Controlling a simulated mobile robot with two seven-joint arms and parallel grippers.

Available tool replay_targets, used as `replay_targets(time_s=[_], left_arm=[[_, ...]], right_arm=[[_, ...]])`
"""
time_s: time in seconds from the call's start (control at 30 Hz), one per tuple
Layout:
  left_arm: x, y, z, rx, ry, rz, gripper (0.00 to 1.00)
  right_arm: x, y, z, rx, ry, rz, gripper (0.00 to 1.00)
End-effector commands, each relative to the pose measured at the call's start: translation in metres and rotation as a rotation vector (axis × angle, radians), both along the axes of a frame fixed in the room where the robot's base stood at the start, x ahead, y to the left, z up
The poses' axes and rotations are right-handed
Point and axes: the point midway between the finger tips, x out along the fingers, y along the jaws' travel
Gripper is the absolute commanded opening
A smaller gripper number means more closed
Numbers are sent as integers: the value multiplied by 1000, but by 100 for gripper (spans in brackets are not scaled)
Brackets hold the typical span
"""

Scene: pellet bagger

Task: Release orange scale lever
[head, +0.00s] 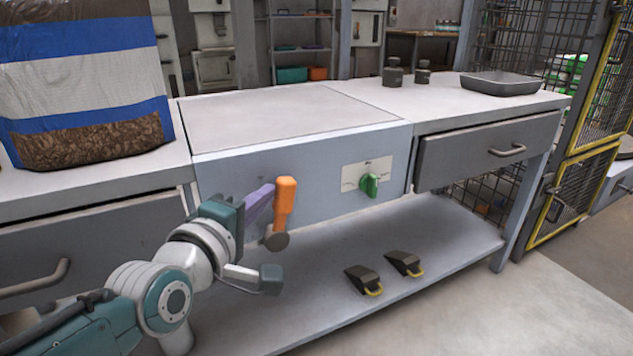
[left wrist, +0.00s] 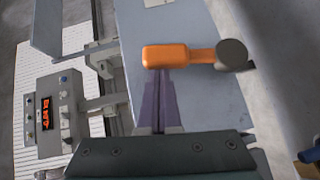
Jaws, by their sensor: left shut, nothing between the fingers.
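The orange scale lever (head: 285,195) sticks up from a dark round pivot (head: 276,241) on the front face of the scale box (head: 310,190). In the left wrist view the orange lever (left wrist: 165,56) lies crosswise just beyond my fingertips, with its dark pivot (left wrist: 234,55) to the right. My left gripper (head: 264,192) has purple fingers, shut and empty, with the tips beside the lever's handle. In the left wrist view the shut fingers (left wrist: 160,80) reach up to the handle's edge. Whether they touch it I cannot tell. My right gripper is not in view.
A green knob (head: 370,184) sits on the box front, right of the lever. A striped pellet bag (head: 85,80) stands on the left counter. Weights (head: 393,75) and a grey tray (head: 500,84) are at right. Two dark wedge-shaped items (head: 363,279) lie on the lower shelf.

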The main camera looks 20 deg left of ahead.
Motion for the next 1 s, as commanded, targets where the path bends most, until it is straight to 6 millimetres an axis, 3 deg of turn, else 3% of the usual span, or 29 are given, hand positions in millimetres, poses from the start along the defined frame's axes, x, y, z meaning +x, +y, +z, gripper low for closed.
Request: replay_targets(time_s=[0.4,1.0], left_arm=[[21,-18,1,-4,-4,-1,0],[26,-23,1,-3,-4,-1,0]], right_arm=[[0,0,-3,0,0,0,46],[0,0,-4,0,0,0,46]])
